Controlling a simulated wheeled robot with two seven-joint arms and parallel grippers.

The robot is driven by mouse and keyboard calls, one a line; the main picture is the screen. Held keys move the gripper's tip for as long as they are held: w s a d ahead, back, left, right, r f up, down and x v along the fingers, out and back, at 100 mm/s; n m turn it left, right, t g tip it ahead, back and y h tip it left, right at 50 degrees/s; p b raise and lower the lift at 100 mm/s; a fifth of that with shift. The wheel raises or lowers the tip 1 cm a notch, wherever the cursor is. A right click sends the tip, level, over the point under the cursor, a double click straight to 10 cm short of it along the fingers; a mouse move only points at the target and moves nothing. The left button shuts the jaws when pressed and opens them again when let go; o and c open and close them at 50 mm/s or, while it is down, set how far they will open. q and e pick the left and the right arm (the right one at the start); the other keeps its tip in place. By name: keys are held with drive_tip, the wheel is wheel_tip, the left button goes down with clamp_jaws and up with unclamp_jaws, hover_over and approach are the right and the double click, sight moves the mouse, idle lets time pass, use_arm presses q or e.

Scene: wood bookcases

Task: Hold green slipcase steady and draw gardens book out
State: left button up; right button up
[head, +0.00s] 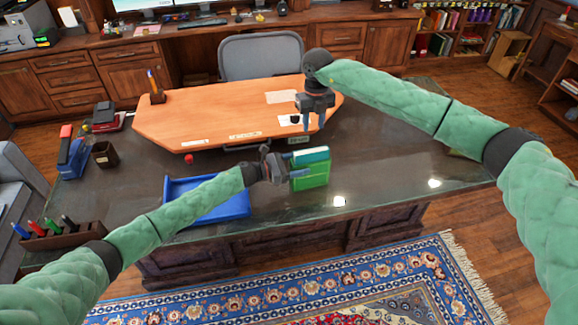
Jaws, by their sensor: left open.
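The green slipcase (315,176) stands upright on the dark desk top, right of the blue tray. A book with a teal cover and pale page edges (311,154) sits in it, its top showing above the slipcase; I cannot read its title. My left gripper (297,171) is open at the slipcase's left side, its fingers pointing right toward it. I cannot tell whether they touch it. It hides part of the slipcase's left edge. My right gripper (314,122) is open and empty, pointing down above and behind the book, apart from it.
The blue tray (236,206) lies left of the slipcase. An orange-brown desk board (220,112) covers the desk's back. A pen rack (60,235), dark cup (105,154) and blue stapler-like object (73,157) stand at left. The desk right of the slipcase is clear.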

use_arm(q)
drive_tip(key=shift+x, duration=1.25)
drive_tip(key=shift+c, duration=0.3)
